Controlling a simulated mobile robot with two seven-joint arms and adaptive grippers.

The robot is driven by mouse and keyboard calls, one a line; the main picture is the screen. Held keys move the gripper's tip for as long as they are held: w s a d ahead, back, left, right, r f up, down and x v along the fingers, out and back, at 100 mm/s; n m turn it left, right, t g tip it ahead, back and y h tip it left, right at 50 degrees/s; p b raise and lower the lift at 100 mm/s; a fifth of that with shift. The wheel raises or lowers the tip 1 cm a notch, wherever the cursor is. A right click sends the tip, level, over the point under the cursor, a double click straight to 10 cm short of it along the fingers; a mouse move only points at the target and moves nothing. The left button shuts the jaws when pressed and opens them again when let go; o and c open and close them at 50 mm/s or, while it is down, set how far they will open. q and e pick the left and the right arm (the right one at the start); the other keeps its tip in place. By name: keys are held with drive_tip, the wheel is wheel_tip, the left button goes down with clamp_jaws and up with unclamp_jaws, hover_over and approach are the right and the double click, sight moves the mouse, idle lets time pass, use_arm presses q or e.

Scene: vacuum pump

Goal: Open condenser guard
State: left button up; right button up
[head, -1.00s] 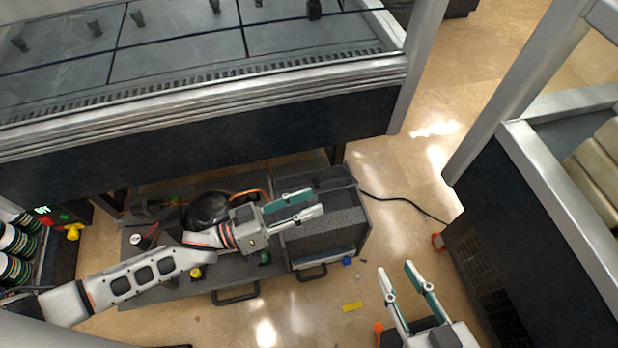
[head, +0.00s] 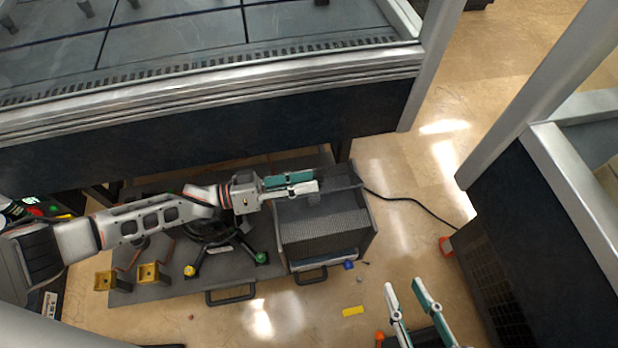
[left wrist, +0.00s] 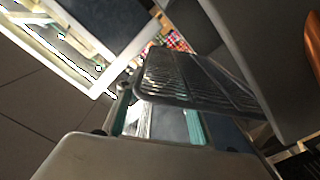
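The condenser guard, which I take to be the dark mesh panel (head: 325,228), lies over the box-shaped unit at the right end of the pump cart (head: 165,288). My left gripper (head: 318,187) is above the back part of this unit, its fingers pointing right. In the left wrist view a dark grille (left wrist: 195,80) lies just beyond its two teal fingers, which stand apart with nothing visibly clamped. Contact with the guard cannot be told. My right gripper (head: 402,288) is open and empty over the floor, right of the cart.
A large dark bench with a metal rail (head: 210,85) overhangs the cart's back. A black cable (head: 415,203) runs right across the floor. Another dark cabinet (head: 500,250) stands at right. A yellow block (head: 353,311) lies on the floor. Floor between unit and cabinet is mostly clear.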

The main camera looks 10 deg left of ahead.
use_arm(q)
drive_tip(key=shift+w+d, duration=0.25)
drive_tip(key=shift+d, duration=0.4)
clamp_jaws()
drive_tip(key=shift+r, duration=0.1)
